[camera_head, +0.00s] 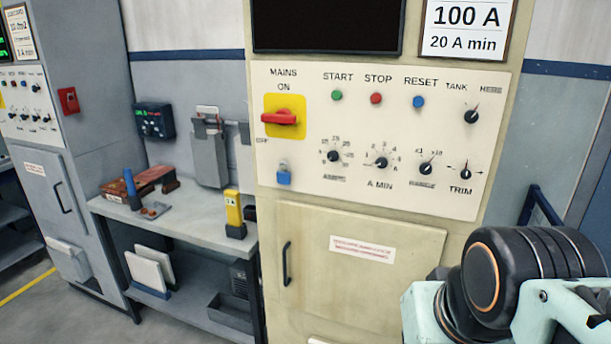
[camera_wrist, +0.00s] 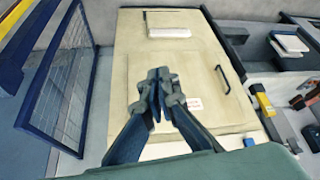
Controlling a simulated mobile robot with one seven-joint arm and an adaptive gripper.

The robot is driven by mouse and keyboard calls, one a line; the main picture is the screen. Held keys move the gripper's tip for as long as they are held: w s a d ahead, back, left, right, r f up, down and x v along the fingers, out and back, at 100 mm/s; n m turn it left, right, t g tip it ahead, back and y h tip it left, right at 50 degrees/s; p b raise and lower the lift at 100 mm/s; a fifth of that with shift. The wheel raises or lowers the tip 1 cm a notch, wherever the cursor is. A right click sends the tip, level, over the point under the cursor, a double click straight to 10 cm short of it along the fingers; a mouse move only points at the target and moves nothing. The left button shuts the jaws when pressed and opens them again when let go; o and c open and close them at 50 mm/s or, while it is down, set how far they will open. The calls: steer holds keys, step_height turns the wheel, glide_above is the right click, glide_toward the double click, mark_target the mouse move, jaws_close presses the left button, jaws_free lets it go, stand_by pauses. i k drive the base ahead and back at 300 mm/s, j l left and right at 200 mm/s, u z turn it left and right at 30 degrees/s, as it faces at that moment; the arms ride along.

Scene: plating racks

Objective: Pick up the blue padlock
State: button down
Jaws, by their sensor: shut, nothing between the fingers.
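The blue padlock (camera_head: 284,178) hangs on the cream control panel (camera_head: 300,215), below the red mains switch (camera_head: 279,117). Its blue body is small and its grey shackle shows above it. A small blue patch that looks like the padlock (camera_wrist: 249,142) is at the lower right in the wrist view. My gripper (camera_wrist: 156,88) is shut and empty in the middle of the wrist view, in front of the cabinet door (camera_wrist: 180,60). It appears well apart from the padlock. The head view shows part of my arm at the lower right, but not the gripper.
The panel carries several knobs and buttons. A cabinet door with a black handle (camera_head: 287,263) is below. At left stands a grey bench (camera_head: 190,232) with a yellow tester (camera_head: 234,211) and tools. A blue-framed mesh rack (camera_wrist: 62,80) stands left in the wrist view.

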mark_target(283, 177)
steer(key=j+z, duration=0.2)
steer(key=z, duration=0.15)
steer(key=i+j+z, duration=0.1)
steer(key=j+z, duration=0.6)
steer(key=j, duration=0.3)
steer(key=k+j, duration=0.1)
steer(key=j, duration=0.7)
steer(key=j+z, duration=0.15)
steer(key=j, duration=0.6)
steer(key=k, duration=0.05)
